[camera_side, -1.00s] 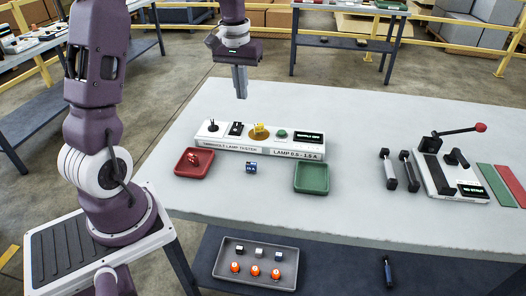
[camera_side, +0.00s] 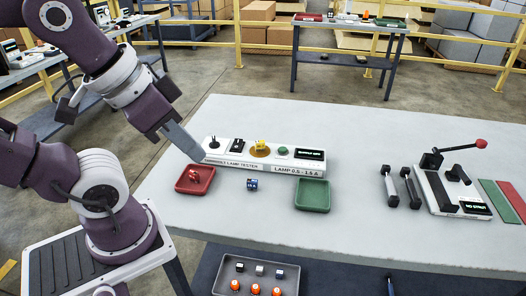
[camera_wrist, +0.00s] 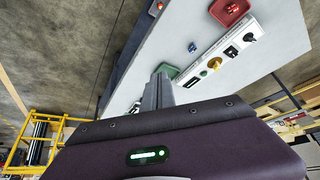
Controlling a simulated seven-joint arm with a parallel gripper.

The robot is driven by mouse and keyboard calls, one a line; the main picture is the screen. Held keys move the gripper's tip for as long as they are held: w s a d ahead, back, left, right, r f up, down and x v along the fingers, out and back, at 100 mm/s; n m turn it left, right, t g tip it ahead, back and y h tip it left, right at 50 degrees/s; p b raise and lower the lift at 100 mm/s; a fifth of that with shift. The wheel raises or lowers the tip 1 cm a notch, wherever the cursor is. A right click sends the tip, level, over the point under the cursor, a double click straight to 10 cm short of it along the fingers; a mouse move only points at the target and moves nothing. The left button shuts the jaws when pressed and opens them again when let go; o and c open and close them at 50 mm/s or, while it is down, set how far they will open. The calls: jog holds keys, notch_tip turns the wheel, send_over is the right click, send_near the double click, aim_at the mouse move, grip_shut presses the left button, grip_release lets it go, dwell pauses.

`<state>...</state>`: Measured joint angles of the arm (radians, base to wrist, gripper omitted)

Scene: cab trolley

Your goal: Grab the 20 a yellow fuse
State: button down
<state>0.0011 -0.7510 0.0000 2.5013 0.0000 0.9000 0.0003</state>
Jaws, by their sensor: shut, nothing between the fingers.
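No part marked as a 20 A yellow fuse can be read. A small yellow piece (camera_side: 261,145) sits on the round tan pad of the white lamp tester (camera_side: 228,165); it also shows in the wrist view (camera_wrist: 214,63). A small blue piece (camera_side: 252,184) lies on the table in front of the tester and shows in the wrist view (camera_wrist: 192,47). My gripper (camera_side: 198,157) is shut and empty, slanting down to the right at the tester's left end, above the red tray. Its fingers (camera_wrist: 158,92) show together in the wrist view.
A red tray (camera_side: 181,188) with a red piece in it and a green tray (camera_side: 313,207) stand in front of the tester. Two dark dumbbell-shaped parts (camera_side: 392,201) and a lever device (camera_side: 437,204) stand at the right. A grey bin (camera_side: 232,288) holds several parts below.

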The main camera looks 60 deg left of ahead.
dwell(0.4)
jog(key=c, duration=1.3)
grip_release()
